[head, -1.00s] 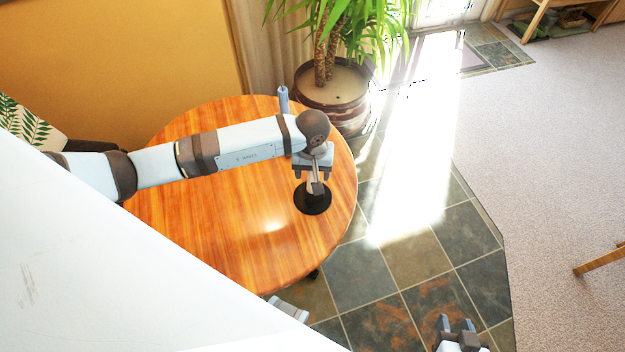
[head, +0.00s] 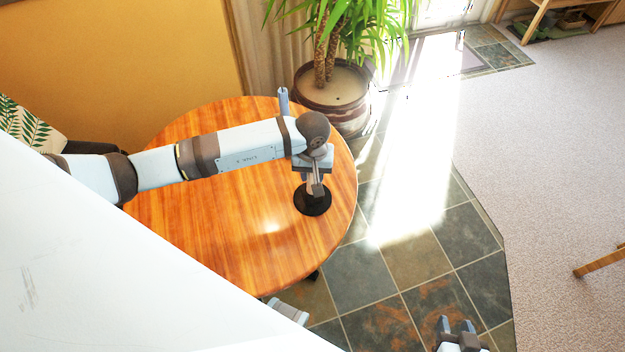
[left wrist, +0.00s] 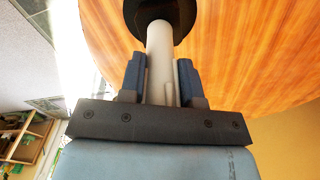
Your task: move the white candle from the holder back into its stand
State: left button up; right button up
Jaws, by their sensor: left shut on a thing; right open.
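The white candle (left wrist: 159,42) is between the two fingers of my left gripper (left wrist: 160,68) in the left wrist view. The gripper is shut on it. The candle's far end meets a round black base (left wrist: 133,14); whether it is seated there or just above it I cannot tell. In the head view my left gripper (head: 314,184) is over this black base (head: 312,206), near the right side of the round table, and hides most of the candle. My right gripper (head: 457,324) is open and empty at the bottom, over the tiled floor.
The round wooden table (head: 230,235) is mostly bare. A slim blue-grey upright object (head: 283,101) stands at its back edge. A potted plant (head: 335,95) stands just behind the table. Tiled floor (head: 410,250) lies to the right.

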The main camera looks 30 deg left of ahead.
pick_arm(q)
jog(key=shift+r, duration=0.1)
jog(key=shift+r+p, duration=1.35)
jog(key=shift+r, duration=1.6)
pick_arm(e)
jog(key=shift+r, duration=1.4)
